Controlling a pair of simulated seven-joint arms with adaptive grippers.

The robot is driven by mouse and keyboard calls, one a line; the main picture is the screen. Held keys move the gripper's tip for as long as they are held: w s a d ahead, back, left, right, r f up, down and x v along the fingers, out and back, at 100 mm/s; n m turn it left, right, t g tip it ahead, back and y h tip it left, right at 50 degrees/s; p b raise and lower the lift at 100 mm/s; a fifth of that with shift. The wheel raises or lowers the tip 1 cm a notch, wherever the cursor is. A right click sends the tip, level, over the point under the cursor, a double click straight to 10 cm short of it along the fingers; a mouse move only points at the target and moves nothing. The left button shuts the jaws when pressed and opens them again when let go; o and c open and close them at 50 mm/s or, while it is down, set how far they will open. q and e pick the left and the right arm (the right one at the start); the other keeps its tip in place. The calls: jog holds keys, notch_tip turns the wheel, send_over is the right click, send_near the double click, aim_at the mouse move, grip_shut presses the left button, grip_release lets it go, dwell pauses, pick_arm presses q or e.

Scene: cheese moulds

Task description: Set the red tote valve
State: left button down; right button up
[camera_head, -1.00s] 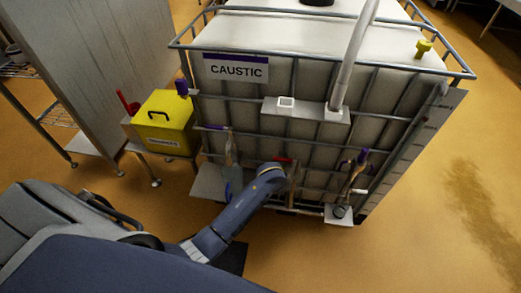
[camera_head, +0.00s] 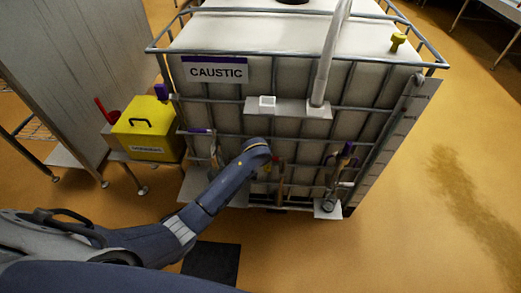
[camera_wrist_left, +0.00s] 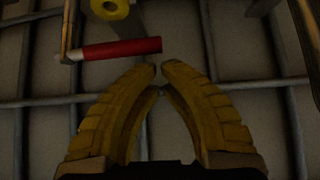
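The caustic tote (camera_head: 290,38) is a white tank in a grey metal cage. In the left wrist view, the red valve handle (camera_wrist_left: 118,48) is a bar lying nearly level, left of and beyond my fingertips. A yellow round part (camera_wrist_left: 110,8) is above it. My left gripper (camera_wrist_left: 159,68) has yellow fingers with tips nearly together and nothing between them. The handle's right end is close to the tips, but I see no grip on it. In the head view, my left arm mostly hides the gripper and valve at the tote's lower front. My right gripper is not in view.
A yellow box (camera_head: 148,128) with a red scoop-like item (camera_head: 106,110) beside it stands left of the tote. A purple-handled fitting (camera_head: 345,155) is at the tote's lower right. A dark mat (camera_head: 212,262) lies on the floor. The floor at right is open.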

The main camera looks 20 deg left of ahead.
pick_arm(q)
jog(key=shift+x, duration=1.2)
jog(key=shift+s, duration=0.15)
jog(key=shift+s+n+y, duration=0.25)
jog(key=shift+n+y, duration=0.05)
jog(key=shift+n, duration=0.1)
